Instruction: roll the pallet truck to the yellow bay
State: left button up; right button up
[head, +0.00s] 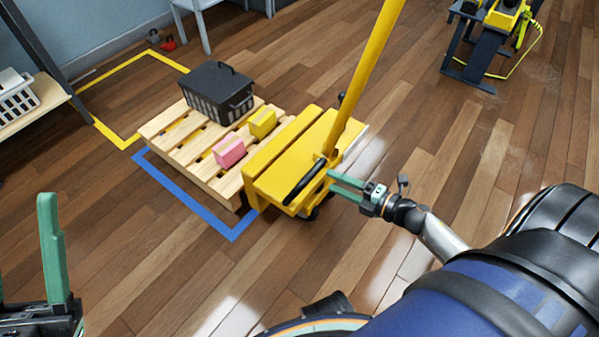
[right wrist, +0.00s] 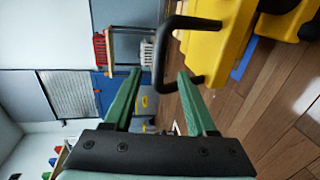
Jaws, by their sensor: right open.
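The yellow pallet truck (head: 262,178) stands in the middle of the head view, its tall yellow tiller (head: 368,75) leaning up and right. A wooden pallet (head: 160,128) sits at its left side. A black bar handle (head: 304,180) is on the truck's near face; it also shows in the right wrist view (right wrist: 164,50). My right gripper (head: 333,181) is open, its green fingertips close to the handle; in the wrist view the bar appears between or just beyond them, contact unclear. My left gripper (head: 25,240) is open and empty, partly cut off. The yellow bay (head: 100,122) is outlined on the floor behind the pallet.
The pallet carries a black crate (head: 213,92), a pink box (head: 229,151) and a yellow box (head: 262,123). Blue tape (head: 192,203) marks the floor around the pallet's near side. A shelf (head: 35,110) stands left, kettlebells (head: 167,45) lie beyond the bay.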

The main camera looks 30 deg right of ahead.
aim_at(316, 172)
jog(key=b+x, duration=0.2)
jog(key=x, duration=0.9)
jog(key=shift+b, duration=0.4)
jog(key=shift+r, duration=0.1)
jog(key=shift+c, duration=0.2)
grip_shut()
dwell(0.5)
